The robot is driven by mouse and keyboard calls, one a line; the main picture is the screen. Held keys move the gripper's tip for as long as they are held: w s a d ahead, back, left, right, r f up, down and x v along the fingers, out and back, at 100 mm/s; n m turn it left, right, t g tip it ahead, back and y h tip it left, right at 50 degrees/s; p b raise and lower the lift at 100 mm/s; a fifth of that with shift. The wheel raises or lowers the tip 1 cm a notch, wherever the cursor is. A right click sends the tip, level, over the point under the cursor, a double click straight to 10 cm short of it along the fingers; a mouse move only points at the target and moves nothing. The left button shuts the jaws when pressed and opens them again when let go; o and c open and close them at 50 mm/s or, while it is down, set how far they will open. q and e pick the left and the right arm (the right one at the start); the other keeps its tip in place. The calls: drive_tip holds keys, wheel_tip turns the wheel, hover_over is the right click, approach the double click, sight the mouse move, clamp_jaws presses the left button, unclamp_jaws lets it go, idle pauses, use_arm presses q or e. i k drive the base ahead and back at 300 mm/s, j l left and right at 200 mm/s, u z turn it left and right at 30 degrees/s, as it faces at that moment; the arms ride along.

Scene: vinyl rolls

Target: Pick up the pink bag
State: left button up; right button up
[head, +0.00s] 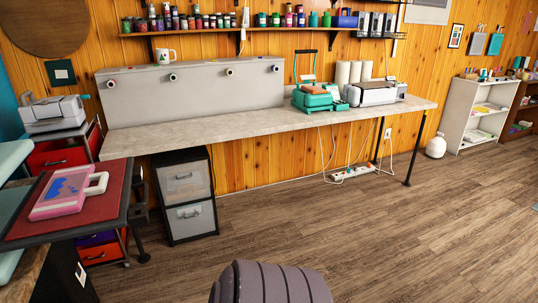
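The pink bag (72,193) lies on a red mat (108,166) at the left of the head view. It is pink and white, with a blue patch on its upper face and a pale handle loop at its right end. Nothing is seen touching it from above. Neither of my grippers is in view.
The mat lies on a dark-edged stand at the left. A long grey worktop (215,124) runs along the wall, with a teal machine (312,99) on it. A drawer unit (186,195) stands below. The wooden floor (400,235) is open at centre and right.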

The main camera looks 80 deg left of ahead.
sight(66, 193)
drive_tip(key=u, duration=4.1)
